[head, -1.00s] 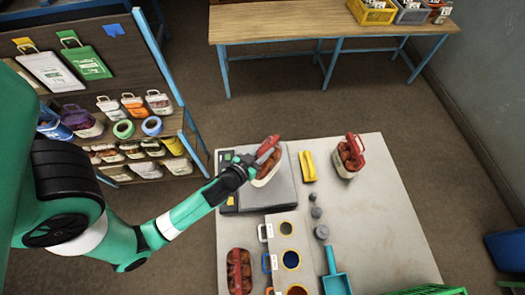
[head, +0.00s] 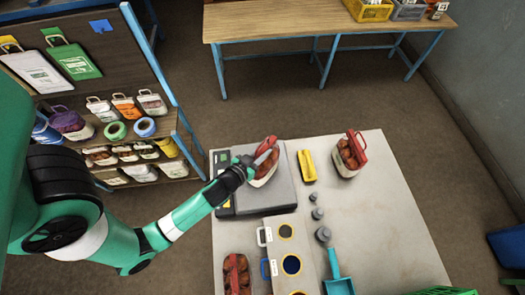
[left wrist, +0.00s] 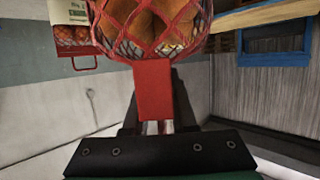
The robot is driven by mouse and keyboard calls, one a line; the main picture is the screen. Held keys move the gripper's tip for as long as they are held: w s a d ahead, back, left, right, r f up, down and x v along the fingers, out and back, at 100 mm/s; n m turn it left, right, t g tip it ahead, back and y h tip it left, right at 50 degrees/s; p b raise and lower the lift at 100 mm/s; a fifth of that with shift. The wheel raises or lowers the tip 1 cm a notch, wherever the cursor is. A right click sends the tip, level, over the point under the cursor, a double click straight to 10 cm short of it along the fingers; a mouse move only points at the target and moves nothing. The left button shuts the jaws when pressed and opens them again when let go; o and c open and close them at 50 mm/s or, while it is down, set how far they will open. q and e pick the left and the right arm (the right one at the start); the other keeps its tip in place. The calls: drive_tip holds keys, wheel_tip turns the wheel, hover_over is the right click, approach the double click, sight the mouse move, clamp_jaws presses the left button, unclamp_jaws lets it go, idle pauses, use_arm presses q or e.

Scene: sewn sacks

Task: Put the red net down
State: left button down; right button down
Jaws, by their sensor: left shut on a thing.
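My left gripper (head: 258,160) is shut on the red net (head: 267,172), a red mesh sack with brown round goods inside. The net is over the grey plate of the scale (head: 275,195); I cannot tell whether it touches the plate. In the left wrist view the net (left wrist: 155,35) fills the top middle, and its red strap (left wrist: 153,90) runs down between my fingers. My right gripper is not in view.
Another red-topped net (head: 349,155) stands to the right, and one (head: 237,272) lies at lower left. A yellow tool (head: 308,166), several grey weights (head: 317,213) and a blue scoop (head: 335,270) lie near the scale. The table's right part (head: 400,230) is clear.

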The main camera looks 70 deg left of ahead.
use_arm(q)
drive_tip(key=c, duration=0.7)
unclamp_jaws()
drive_tip(key=shift+f, duration=0.1)
drive_tip(key=b+v, duration=0.4)
drive_tip(key=v, duration=0.8)
